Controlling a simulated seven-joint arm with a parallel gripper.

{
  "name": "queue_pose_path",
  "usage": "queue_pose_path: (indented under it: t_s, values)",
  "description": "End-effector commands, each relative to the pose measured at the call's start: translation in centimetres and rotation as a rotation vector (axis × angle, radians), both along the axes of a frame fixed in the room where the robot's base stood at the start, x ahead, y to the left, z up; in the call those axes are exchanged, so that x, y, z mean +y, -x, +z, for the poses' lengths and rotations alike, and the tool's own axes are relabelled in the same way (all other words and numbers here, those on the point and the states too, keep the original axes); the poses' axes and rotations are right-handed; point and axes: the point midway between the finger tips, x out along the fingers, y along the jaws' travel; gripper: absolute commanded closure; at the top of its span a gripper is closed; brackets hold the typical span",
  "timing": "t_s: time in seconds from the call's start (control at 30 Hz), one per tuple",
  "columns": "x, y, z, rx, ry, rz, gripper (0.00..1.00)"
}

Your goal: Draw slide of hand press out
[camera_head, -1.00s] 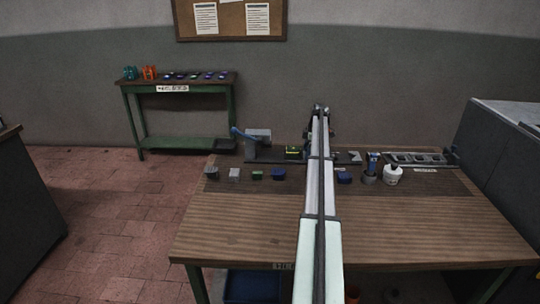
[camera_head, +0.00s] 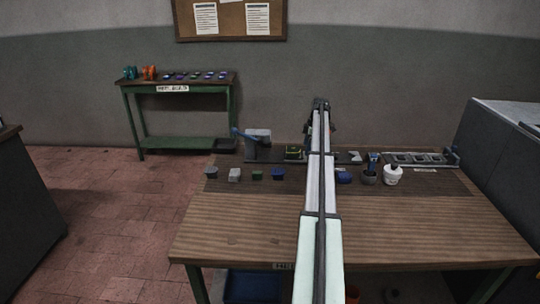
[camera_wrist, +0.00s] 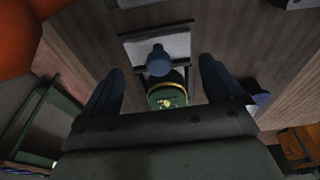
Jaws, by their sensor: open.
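The hand press (camera_head: 258,139) is a grey body with a blue lever, at the back left of the bench in the head view. A dark base runs right from it, with a green and yellow piece (camera_head: 294,152) on it. In the wrist view my gripper (camera_wrist: 162,65) is open, with two dark blue fingers spread apart. Between them show a blue knob (camera_wrist: 158,61) and a green rounded piece with a yellow band (camera_wrist: 167,95). A pale grey plate (camera_wrist: 175,45) lies behind the knob. I see no finger contact. My arm hides the gripper in the head view.
Small blocks (camera_head: 234,175) stand in a row on the bench's dark mat. A white bottle (camera_head: 392,175), a dark cup (camera_head: 369,178) and a grey rack (camera_head: 420,159) are at right. A green side table (camera_head: 180,84) stands behind left.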

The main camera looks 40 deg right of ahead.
Motion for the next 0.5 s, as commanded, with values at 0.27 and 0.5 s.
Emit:
queue_pose_path:
  t_s: [0.27,0.5]
  values:
    - [0.00,0.00,0.74,0.000,0.000,0.000,0.06]
    - [-0.01,-0.01,0.86,-0.001,0.001,0.000,0.06]
